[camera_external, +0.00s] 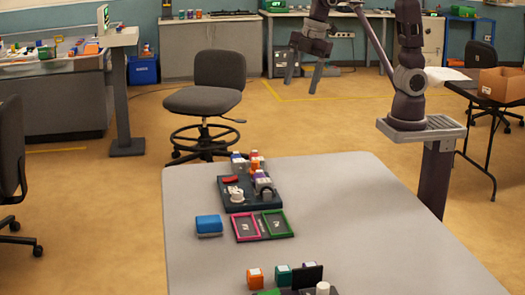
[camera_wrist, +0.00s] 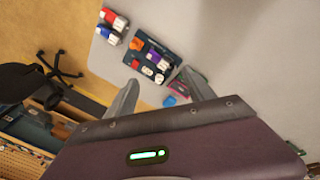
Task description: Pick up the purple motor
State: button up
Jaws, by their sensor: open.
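A small purple and white piece, which appears to be the purple motor (camera_wrist: 152,54), is on a dark tray (camera_external: 237,207) with other parts. In the external view a purple-topped piece (camera_external: 262,177) stands at that tray's right side; I cannot be sure that it is the same one. My gripper (camera_external: 301,87) is raised far behind the table in the external view, well apart from the tray. In the wrist view my gripper (camera_wrist: 160,77) shows two spread fingers with nothing held, the tray beyond them.
A blue block (camera_external: 208,223) and pink and green framed trays (camera_external: 263,238) lie near the dark tray. Orange (camera_external: 255,277) and teal (camera_external: 283,274) pieces stand at the front edge. The table's right side (camera_external: 365,225) is clear. A chair (camera_external: 208,95) stands behind the table.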

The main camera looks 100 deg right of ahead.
jog(key=w+f+n+g, duration=0.1)
jog(key=w+f+n, duration=0.2)
jog(key=w+f, duration=0.25)
jog(key=n+g, duration=0.1)
jog(key=n, duration=0.3)
send_near(263, 178)
jog(key=shift+n+g, duration=0.4)
jog(key=shift+n, duration=0.4)
jog(key=f, duration=0.8)
jog(key=shift+w+f, duration=0.35)
jog(key=shift+w, duration=0.05)
grip_shut()
